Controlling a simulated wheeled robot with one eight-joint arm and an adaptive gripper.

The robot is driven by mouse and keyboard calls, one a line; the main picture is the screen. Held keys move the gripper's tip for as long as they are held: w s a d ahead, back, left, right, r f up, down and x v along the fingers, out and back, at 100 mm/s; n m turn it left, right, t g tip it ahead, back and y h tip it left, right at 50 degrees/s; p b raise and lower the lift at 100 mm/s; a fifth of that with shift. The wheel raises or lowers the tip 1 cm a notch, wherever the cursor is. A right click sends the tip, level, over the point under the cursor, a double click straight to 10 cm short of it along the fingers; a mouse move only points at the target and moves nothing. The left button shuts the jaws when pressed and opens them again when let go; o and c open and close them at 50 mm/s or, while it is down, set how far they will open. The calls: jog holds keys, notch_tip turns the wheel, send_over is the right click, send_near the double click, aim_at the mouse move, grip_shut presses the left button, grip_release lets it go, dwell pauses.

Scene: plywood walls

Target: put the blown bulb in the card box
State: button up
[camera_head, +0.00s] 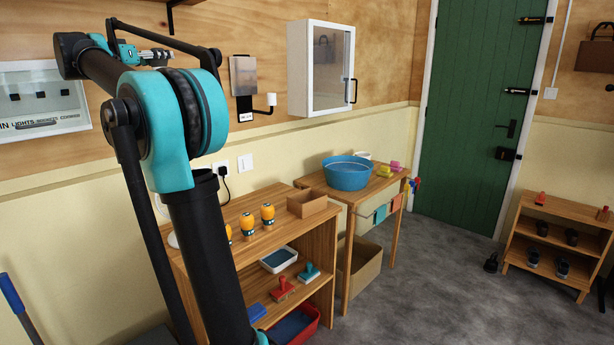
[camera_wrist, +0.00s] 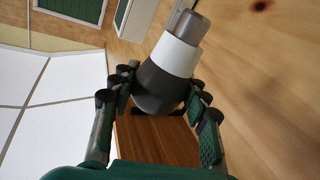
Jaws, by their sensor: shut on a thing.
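My gripper (camera_wrist: 160,88) is shut on a dark grey bulb (camera_wrist: 158,88) with a white collar and a silver metal end pointing up in the wrist view. The fingers press on both sides of its dark part. I cannot tell whether the metal end is fixed to anything. In the head view my gripper (camera_head: 150,57) is high at the upper left, before the plywood wall, partly behind my arm. A small open card box (camera_head: 307,203) stands on the wooden bench at its back right; its inside is mostly hidden.
Several orange-topped things (camera_head: 267,215) stand on the bench (camera_head: 287,235) left of the box. A side table holds a blue basin (camera_head: 346,174). A larger cardboard box (camera_head: 365,268) is on the floor under it. A white cabinet (camera_head: 320,70) juts from the wall above.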

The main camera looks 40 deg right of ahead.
jog(key=w+a+f+n+t+y, duration=0.2)
jog(key=a+f+n+t+y, duration=0.1)
jog(key=f, duration=1.4)
jog(key=w+a+f+n+t+y, duration=0.2)
jog(key=a+f+y, duration=0.6)
jog(key=f, duration=1)
jog(key=w+a+f+n+t+y, duration=0.2)
jog(key=a+f+n+t+y, duration=0.3)
jog(key=f, duration=1.2)
jog(key=a+n, duration=0.1)
jog(key=n, duration=0.2)
jog(key=shift+w+f+t, duration=0.15)
jog(key=shift+f+t, duration=0.1)
jog(key=shift+t, duration=0.05)
